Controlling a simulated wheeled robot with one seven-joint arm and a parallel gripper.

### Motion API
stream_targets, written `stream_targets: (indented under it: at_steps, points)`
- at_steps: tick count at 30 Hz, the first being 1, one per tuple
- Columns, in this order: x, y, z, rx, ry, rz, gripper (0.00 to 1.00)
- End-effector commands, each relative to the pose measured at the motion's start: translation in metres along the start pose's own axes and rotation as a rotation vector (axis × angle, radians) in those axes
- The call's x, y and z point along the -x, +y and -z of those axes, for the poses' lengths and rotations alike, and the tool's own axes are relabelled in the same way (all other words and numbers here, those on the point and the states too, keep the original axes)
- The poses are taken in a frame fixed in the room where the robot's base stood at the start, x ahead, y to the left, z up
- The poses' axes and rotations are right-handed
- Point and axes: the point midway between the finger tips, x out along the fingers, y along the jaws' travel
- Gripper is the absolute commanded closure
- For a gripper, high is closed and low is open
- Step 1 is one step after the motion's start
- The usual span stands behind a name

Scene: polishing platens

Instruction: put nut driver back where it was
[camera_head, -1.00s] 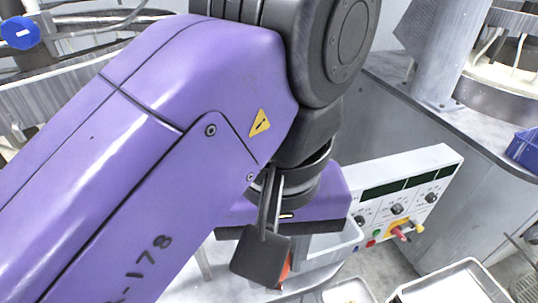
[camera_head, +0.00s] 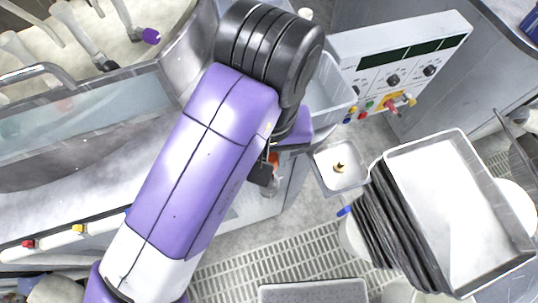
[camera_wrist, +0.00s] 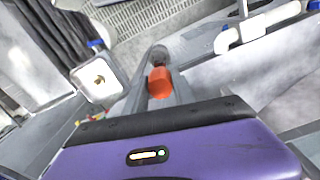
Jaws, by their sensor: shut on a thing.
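My gripper (camera_head: 266,174) shows at the middle of the head view, below the dark wrist joint and mostly hidden by my arm. In the wrist view my gripper (camera_wrist: 158,88) is shut on the nut driver, whose orange-red handle (camera_wrist: 160,84) shows between the grey fingers. A dark grey end shows beyond the handle. In the head view only a bit of the orange handle (camera_head: 273,159) shows beside a dark finger. The rest of the tool is hidden. I cannot tell from these frames which spot it came from.
A control panel (camera_head: 402,62) with knobs stands at the upper right, beside a translucent bin (camera_head: 331,92). A small tray (camera_head: 325,179) holds a brass-coloured piece. A large white tray (camera_head: 437,172) sits right of black bellows (camera_head: 395,228). Floor grating lies below.

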Motion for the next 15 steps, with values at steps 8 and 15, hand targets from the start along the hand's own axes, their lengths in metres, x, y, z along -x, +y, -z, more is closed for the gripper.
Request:
stream_targets:
  at_steps: [8, 15]
  points:
    - [-0.031, 0.000, -0.001, 0.001, -0.001, -0.001, 1.00]
    - [-0.032, 0.000, -0.001, 0.000, 0.000, -0.001, 1.00]
